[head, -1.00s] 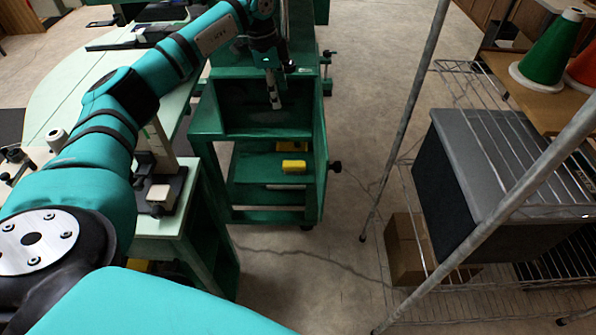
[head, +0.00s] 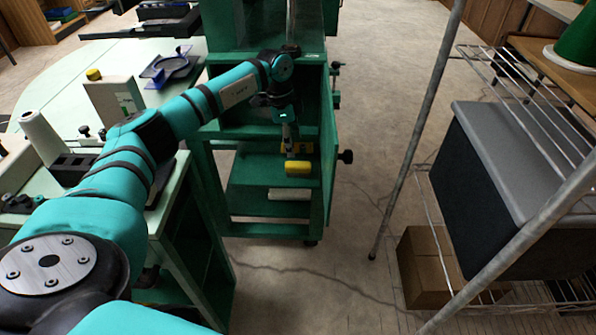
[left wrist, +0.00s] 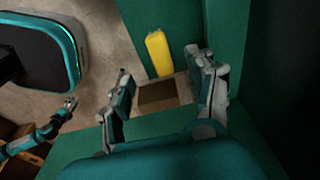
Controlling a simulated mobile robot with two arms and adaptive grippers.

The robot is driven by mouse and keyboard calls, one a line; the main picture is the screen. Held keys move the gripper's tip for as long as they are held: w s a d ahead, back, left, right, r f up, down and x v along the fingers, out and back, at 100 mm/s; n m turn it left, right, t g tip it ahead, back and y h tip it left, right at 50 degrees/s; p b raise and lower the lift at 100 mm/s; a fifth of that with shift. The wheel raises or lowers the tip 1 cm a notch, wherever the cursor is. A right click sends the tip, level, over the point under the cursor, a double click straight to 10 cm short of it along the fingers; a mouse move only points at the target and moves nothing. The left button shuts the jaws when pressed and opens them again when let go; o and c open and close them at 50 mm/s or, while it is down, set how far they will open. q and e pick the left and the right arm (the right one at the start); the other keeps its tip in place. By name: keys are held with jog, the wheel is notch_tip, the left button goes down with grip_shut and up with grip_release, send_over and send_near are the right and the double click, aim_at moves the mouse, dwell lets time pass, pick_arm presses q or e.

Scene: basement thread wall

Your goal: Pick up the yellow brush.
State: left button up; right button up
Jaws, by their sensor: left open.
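The yellow brush (head: 299,168) shows as a small yellow block on a shelf of the green cabinet (head: 262,169), near its front edge. In the left wrist view the yellow brush (left wrist: 158,53) lies just beyond the fingertips, apart from them. My left gripper (head: 290,150) points down in front of the cabinet, just above and behind the yellow block. In the left wrist view my left gripper (left wrist: 161,78) has its fingers wide apart and empty. My right gripper (left wrist: 70,102) shows small at the left of the wrist view; its jaws are too small to read.
The cabinet's open door (head: 328,150) stands right of the arm. A wire rack with a grey bin (head: 520,150) is at the right. Floor between them is free.

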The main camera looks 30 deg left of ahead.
aim_at(298, 164)
pick_arm(q)
jog(key=f, duration=0.5)
jog(key=shift+w+d, duration=0.2)
jog(key=shift+d, duration=0.2)
jog(key=f, duration=0.2)
jog(key=f+b, duration=0.1)
jog(key=shift+w+d+f, duration=0.25)
jog(key=shift+d, duration=0.15)
jog(key=shift+f, duration=0.4)
pick_arm(e)
jog(key=w+r, duration=0.1)
jog(key=r, duration=0.1)
jog(key=w+r, duration=0.2)
jog(key=shift+a, duration=0.2)
jog(key=shift+s, duration=0.1)
